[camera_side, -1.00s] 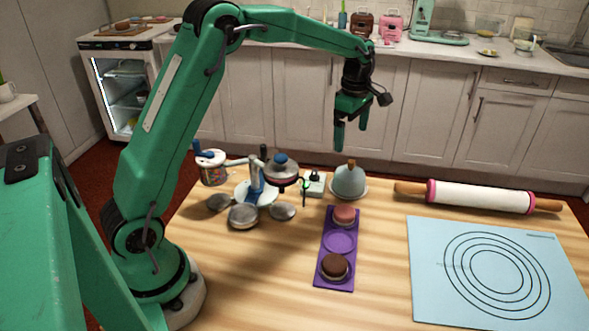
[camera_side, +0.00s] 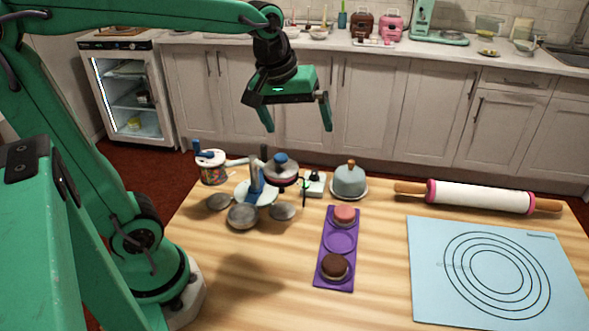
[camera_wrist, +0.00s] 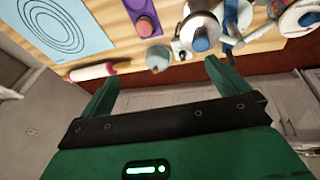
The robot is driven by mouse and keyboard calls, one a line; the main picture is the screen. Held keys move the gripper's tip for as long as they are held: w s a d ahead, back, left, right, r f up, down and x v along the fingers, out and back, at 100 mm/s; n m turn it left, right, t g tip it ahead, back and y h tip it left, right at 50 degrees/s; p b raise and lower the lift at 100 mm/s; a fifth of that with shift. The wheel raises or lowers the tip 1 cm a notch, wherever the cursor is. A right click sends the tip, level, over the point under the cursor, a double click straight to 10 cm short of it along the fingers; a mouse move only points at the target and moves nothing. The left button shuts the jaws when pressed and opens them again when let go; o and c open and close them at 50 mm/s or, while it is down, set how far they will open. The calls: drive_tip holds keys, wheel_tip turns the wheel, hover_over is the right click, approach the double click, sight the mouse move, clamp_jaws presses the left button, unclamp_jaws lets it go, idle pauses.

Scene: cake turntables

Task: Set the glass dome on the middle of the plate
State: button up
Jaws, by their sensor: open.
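The glass dome (camera_side: 349,182) is bluish-grey with a wooden knob and stands upright near the table's back edge. The pale plate (camera_side: 350,198) shows as a thin rim around its foot. The dome appears to rest on the plate; I cannot tell how exactly it is centred. In the wrist view the dome (camera_wrist: 157,57) lies beyond my gripper's fingertips, roughly between them. My gripper (camera_side: 299,122) is open and empty, high above and to the left of the dome in the side view, apart from it.
A purple tray (camera_side: 339,243) with cakes lies in front. A rolling pin (camera_side: 480,196) and a blue mat (camera_side: 430,280) are at right.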

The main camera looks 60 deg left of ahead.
drive_tip(key=s+d+f+m+t, duration=0.1)
drive_tip(key=s+f+m, duration=0.2)
drive_tip(key=s+m, duration=0.5)
drive_tip(key=shift+s+d+t, duration=0.15)
drive_tip(key=shift+s+t, duration=0.25)
drive_tip(key=shift+s, duration=1)
